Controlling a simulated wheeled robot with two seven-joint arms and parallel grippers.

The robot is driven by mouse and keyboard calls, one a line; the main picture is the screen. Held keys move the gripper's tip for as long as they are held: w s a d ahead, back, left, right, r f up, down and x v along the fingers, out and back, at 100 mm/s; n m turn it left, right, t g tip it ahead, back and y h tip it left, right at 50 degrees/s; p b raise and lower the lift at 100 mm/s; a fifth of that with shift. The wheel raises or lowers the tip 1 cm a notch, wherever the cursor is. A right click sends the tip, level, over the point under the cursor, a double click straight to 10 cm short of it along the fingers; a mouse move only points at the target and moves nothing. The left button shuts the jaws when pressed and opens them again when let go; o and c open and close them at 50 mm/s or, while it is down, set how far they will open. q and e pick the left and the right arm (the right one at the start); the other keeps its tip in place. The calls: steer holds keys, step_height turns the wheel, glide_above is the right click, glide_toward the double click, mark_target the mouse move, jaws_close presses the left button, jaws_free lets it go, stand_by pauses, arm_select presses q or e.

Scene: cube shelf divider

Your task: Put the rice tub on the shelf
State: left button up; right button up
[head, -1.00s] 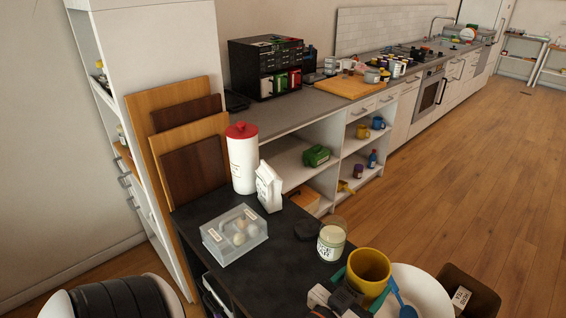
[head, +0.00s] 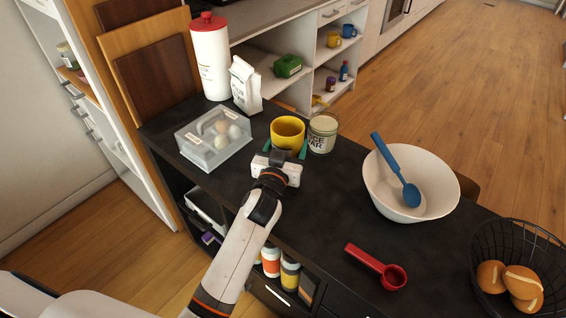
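A tall white canister (head: 210,62) with a red lid stands at the back left of the dark table; its small label is unreadable. A glass jar (head: 323,133) with a pale label, partly reading "ICE" and "AR", stands right of a yellow cup (head: 287,133). I cannot tell for sure which container is the rice tub. My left gripper (head: 286,148) has its green fingers on both sides of the yellow cup and is shut on it. The cup's base is hidden. The white shelf unit (head: 304,98) with open compartments stands behind the table. My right gripper is not in view.
On the table are a clear egg box (head: 214,140), a white carton (head: 246,88), a white bowl (head: 438,190) with a blue spoon, a red scoop (head: 378,268) and a wire basket (head: 490,250) of bread rolls. A green item (head: 288,66) occupies a shelf compartment. The table's middle is clear.

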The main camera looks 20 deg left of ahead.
arm_select(q)
steer(key=shift+f+b, duration=0.5)
steer(key=shift+f, duration=1.85)
steer(key=shift+f, duration=0.15)
steer(key=o, duration=1.2)
steer(key=shift+o, duration=0.2)
steer(key=s, duration=1.2)
steer(key=shift+d, duration=0.3)
